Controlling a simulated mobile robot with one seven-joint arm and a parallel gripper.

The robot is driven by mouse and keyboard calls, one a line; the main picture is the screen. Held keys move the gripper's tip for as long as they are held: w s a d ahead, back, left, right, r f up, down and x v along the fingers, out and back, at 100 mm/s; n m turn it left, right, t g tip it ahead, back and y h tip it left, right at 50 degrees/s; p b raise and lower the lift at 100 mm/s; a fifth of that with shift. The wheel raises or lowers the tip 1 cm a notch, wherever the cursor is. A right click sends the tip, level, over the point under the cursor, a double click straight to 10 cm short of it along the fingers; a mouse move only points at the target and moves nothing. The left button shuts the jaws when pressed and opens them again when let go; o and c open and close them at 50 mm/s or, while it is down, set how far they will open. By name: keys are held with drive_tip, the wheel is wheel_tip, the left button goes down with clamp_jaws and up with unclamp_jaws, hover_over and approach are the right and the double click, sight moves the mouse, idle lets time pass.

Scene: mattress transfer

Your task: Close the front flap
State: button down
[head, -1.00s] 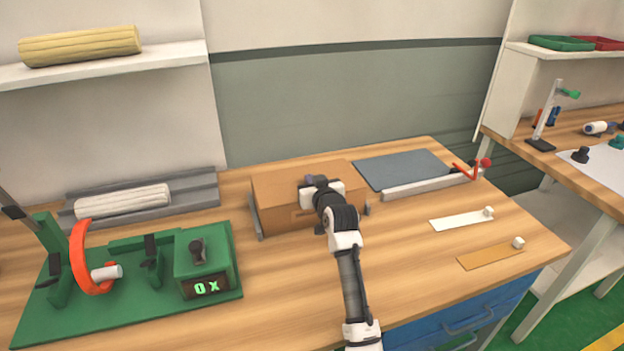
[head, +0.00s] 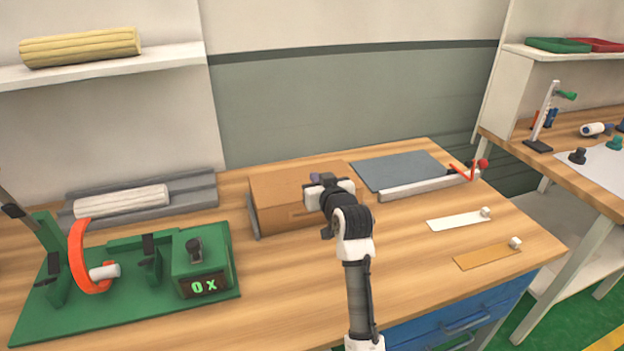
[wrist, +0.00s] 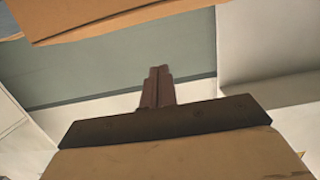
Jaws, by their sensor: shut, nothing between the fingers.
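The brown cardboard box (head: 275,200) sits in the middle of the bench in the head view. Its top looks covered. My gripper (head: 321,179) is at the box's front upper edge, right of its middle, and my wrist hides part of the front face and the front flap. I cannot tell how the flap stands or whether the fingers touch it. In the wrist view my dark fingers (wrist: 157,80) are together with nothing between them. A cardboard panel (wrist: 100,18) crosses the top of that view, apart from the fingertips.
A green fixture (head: 140,310) with an orange ring and a counter stands left of the box. A grey tray with a white roll (head: 120,202) lies behind it. A grey sheet (head: 400,170) and a bar with a red-knobbed lever (head: 430,186) lie right. The front right has two strips.

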drive_tip(key=s, duration=0.3)
drive_tip(key=p, duration=0.4)
hover_over(309, 181)
drive_tip(key=s, duration=0.3)
drive_tip(key=shift+f, duration=0.25)
drive_tip(key=f, duration=0.1)
drive_tip(key=f+p, duration=0.1)
drive_tip(key=f, duration=0.1)
drive_tip(key=shift+w+a+f, duration=0.1)
drive_tip(key=shift+w+f, duration=0.1)
drive_tip(key=shift+w, duration=0.05)
drive_tip(key=shift+f, duration=0.55)
drive_tip(key=shift+f+b, duration=0.65)
drive_tip(key=shift+b, duration=0.3)
